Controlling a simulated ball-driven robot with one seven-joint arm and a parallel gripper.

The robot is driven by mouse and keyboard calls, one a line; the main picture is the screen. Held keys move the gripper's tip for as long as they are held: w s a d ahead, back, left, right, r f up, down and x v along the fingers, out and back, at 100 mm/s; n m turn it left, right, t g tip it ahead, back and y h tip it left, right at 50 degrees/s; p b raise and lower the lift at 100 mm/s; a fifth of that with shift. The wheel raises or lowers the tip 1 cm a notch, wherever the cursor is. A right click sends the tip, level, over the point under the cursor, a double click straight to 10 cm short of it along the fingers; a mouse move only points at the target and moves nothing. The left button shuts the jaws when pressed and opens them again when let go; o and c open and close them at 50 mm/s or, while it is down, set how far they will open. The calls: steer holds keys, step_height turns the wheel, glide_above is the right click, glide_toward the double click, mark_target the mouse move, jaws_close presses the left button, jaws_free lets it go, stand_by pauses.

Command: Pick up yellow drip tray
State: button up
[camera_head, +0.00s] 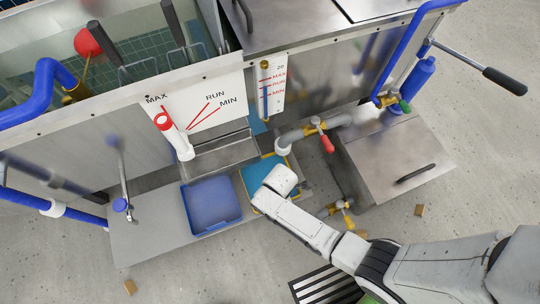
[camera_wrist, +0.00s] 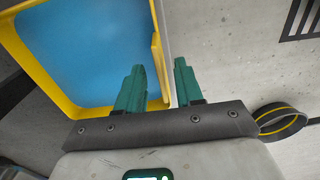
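The yellow drip tray (camera_head: 256,172) has a yellow rim and a blue inside. In the head view it lies right of a blue tray, on the low grey shelf, partly hidden by my arm's end. In the wrist view the tray (camera_wrist: 85,45) fills the upper left. My gripper (camera_wrist: 160,68) is open, with two green fingers apart. In the wrist view the tray's right yellow edge shows in the gap between the fingers. I cannot tell whether the fingers touch it or how far down they reach. The fingertips are hidden in the head view.
The blue tray (camera_head: 210,203) sits left on the shelf (camera_head: 150,232). Grey piping (camera_head: 310,132) with a red-handled valve and a steel box (camera_head: 395,160) stand to the right. The tank's front panel (camera_head: 205,105) rises behind. Small brown blocks (camera_head: 130,286) lie on open floor.

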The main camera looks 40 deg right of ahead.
step_height(320, 180, down, 5)
steer(key=b, duration=0.3)
steer(key=shift+d+r, duration=0.1)
steer(key=shift+s, duration=0.1)
steer(key=shift+c, duration=0.4)
jaws_close()
steer(key=shift+r, duration=0.1)
